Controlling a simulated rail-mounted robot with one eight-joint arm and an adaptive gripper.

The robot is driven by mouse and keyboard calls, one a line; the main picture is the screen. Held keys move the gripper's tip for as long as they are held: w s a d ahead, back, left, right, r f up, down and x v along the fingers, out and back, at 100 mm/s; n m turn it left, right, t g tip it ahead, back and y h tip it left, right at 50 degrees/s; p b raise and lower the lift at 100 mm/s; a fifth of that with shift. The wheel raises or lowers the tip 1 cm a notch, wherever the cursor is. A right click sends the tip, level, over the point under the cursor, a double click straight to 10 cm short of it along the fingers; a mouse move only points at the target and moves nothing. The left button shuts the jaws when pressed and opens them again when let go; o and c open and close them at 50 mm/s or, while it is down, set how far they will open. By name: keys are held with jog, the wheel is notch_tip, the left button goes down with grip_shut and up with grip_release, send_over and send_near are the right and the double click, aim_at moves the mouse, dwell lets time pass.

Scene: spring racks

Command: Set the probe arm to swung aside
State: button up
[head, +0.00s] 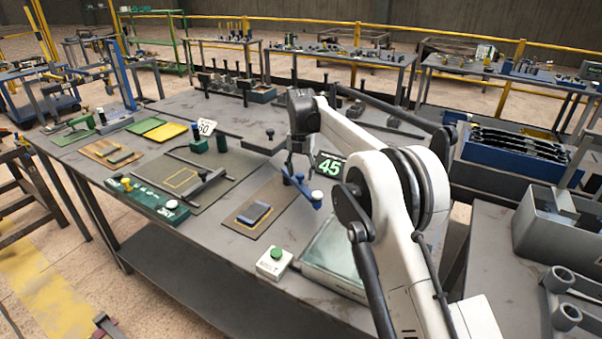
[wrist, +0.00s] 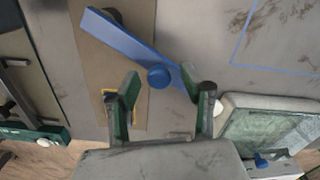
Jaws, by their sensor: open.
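The blue bar (head: 303,187), which looks like the probe arm, stands beside a brown mat (head: 236,222). In the head view a white knob shows at its near end. In the wrist view the blue bar (wrist: 130,42) slants across the mat, with a round blue boss between my fingers. My gripper (head: 298,168) is above the bar, fingers pointing down; in the wrist view its green-padded fingers (wrist: 164,98) are spread wide. The right fingertip overlaps the bar's lower end; I cannot tell whether it touches. Nothing is held.
A display reading 45 (head: 329,167) stands close to my gripper. A fixture with a bar (head: 200,187) is to the left.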

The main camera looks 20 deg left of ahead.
aim_at(301, 174)
notch_tip(301, 174, up, 12)
jog(key=shift+f, duration=0.15)
dwell(0.3)
dwell(0.4)
jog(key=s+d+r+m+t, duration=0.2)
jog(key=d+r+m, duration=0.7)
jog(key=d+r, duration=0.45)
jog(key=s+d+r+m+t+y, duration=0.1)
jog(key=s+d+r+m, duration=0.1)
jog(key=s+d+m, duration=0.45)
jog(key=s+d+r+m, duration=0.1)
jog(key=s+d+m, duration=0.25)
jog(key=d, duration=0.65)
jog(key=s+d+f+m+t, duration=0.1)
jog(key=s+d+f+m, duration=0.1)
jog(key=s+d+m, duration=0.35)
jog(key=s+d+f+m+t, duration=0.1)
jog(key=s+d+f+m, duration=0.15)
jog(key=s+d, duration=0.6)
jog(key=s+d+f+m+t, duration=0.1)
jog(key=s+d+f+m, duration=0.1)
jog(key=s+f+m, duration=0.3)
jog(key=s+d+f+m+t+h, duration=0.1)
jog(key=s+f+m, duration=0.3)
jog(key=s, duration=0.8)
jog(key=shift+d+f+m, duration=0.4)
jog(key=shift+d+f, duration=0.15)
jog(key=shift+f, duration=0.35)
